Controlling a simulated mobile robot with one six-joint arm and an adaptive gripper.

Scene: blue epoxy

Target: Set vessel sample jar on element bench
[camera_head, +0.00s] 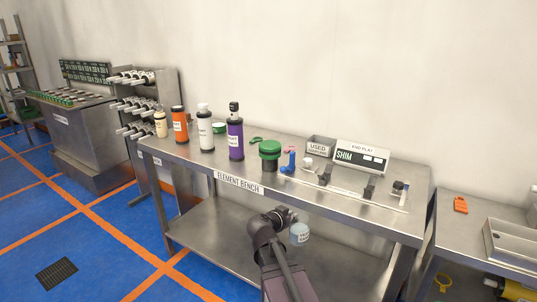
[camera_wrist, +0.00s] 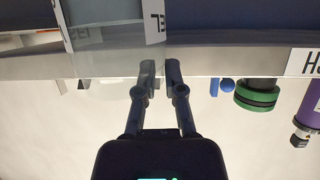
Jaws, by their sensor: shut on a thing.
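The vessel sample jar (camera_head: 299,234), pale blue with a white label, is at my gripper (camera_head: 289,217) in the head view. In the wrist view the jar (camera_wrist: 105,35) is a large translucent body at the upper left, with part of its label showing. My gripper's fingers (camera_wrist: 160,72) are close together at it; the exact contact is hard to see. The element bench (camera_head: 215,165) is a steel table with its name on the front edge. The jar appears in front of that edge and below the top in the picture, apart from the bench top.
On the bench stand an orange bottle (camera_head: 180,125), a white bottle (camera_head: 205,128), a purple bottle (camera_head: 236,139) and a green-lidded jar (camera_head: 269,154). A SHIM box (camera_head: 361,157) and a grey USED bin (camera_head: 320,145) stand behind. Small fittings occupy the right half; bare top shows along the front.

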